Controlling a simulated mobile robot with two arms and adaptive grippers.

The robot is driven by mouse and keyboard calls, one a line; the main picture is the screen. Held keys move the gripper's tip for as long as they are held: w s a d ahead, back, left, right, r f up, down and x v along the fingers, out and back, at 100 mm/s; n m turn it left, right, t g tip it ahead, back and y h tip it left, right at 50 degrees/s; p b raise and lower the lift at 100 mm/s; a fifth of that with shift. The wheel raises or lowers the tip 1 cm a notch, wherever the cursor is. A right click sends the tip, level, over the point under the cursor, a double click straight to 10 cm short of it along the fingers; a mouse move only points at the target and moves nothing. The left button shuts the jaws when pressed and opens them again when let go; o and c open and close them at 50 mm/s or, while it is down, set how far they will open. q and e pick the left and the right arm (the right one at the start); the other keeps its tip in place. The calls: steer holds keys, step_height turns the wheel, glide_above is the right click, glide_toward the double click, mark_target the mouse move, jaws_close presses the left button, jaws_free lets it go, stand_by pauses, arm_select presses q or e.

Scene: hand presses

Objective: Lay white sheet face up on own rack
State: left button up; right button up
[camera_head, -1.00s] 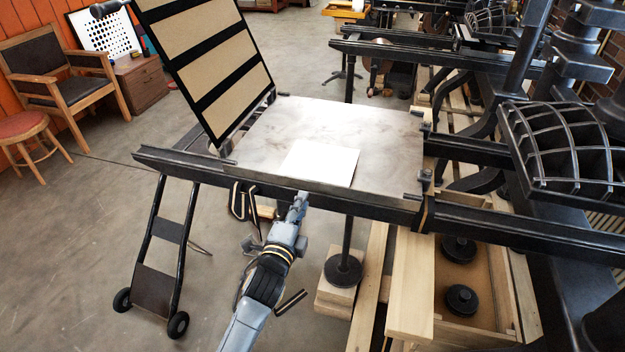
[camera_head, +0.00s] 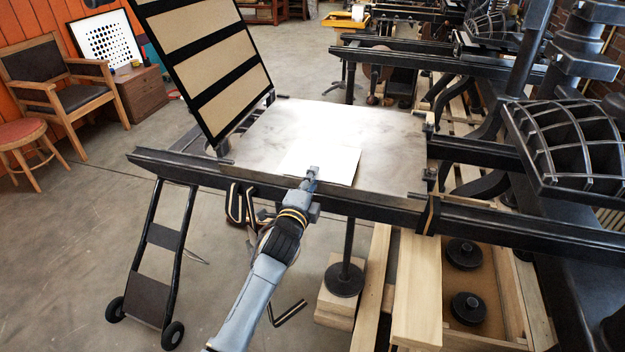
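The white sheet (camera_head: 338,161) lies flat on the grey metal bed (camera_head: 385,135) of the press, near its front edge. My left gripper (camera_head: 311,174) is over the near edge of the sheet, at its lower left part. Its fingertips are small and seen from behind, so I cannot tell whether they are open or shut, or whether they touch the sheet. My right gripper is not in view. I see no rack that I can name with certainty.
A striped hinged frame (camera_head: 205,60) stands raised at the bed's left end. Black rails (camera_head: 480,217) run along the bed's front. A ribbed black press part (camera_head: 575,145) is at right. An open wooden drawer (camera_head: 490,335) with black discs sits below. A chair (camera_head: 65,85) is far left.

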arm_select(q)
steer(key=shift+c, duration=0.4)
jaws_close()
steer(key=s+a+r+p, duration=0.2)
steer(key=s+r+p, duration=0.4)
steer(key=p, duration=0.3)
steer(key=shift+s+p, duration=0.35)
steer(key=shift+s, duration=0.05)
stand_by(0.3)
